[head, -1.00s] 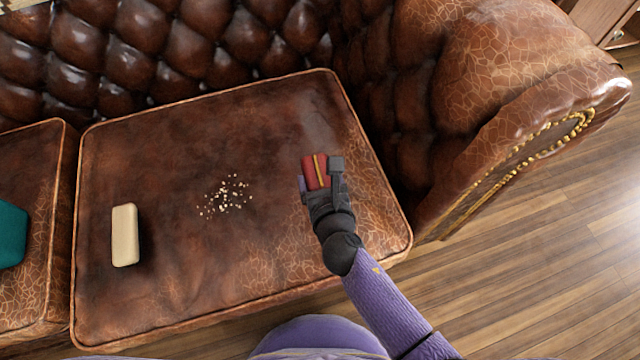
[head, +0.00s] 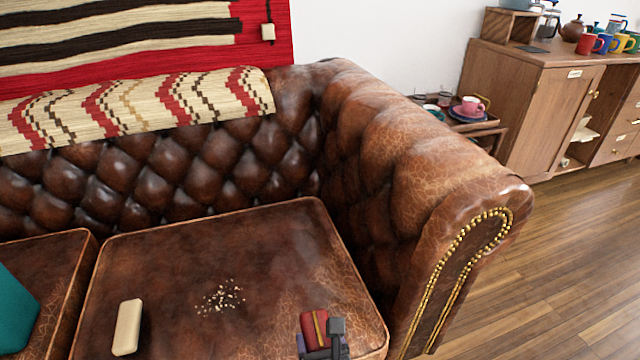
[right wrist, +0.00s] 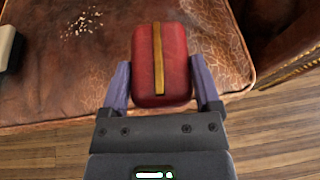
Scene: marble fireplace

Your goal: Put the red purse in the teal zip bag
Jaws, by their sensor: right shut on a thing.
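The red purse (head: 314,328) has a gold stripe down its middle. My right gripper (head: 322,343) is shut on it near the front right of the sofa cushion. In the right wrist view the red purse (right wrist: 161,65) sits between the two purple fingers of the right gripper (right wrist: 162,88). The teal zip bag (head: 14,312) is on the left cushion, cut off by the left edge of the head view; its opening is not visible. My left gripper is not in view.
A cream block (head: 127,327) and scattered crumbs (head: 220,298) lie on the middle cushion (head: 200,252). The sofa arm (head: 415,190) rises on the right. A tray table with a pink cup (head: 471,106) and a wooden cabinet (head: 520,100) stand beyond it.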

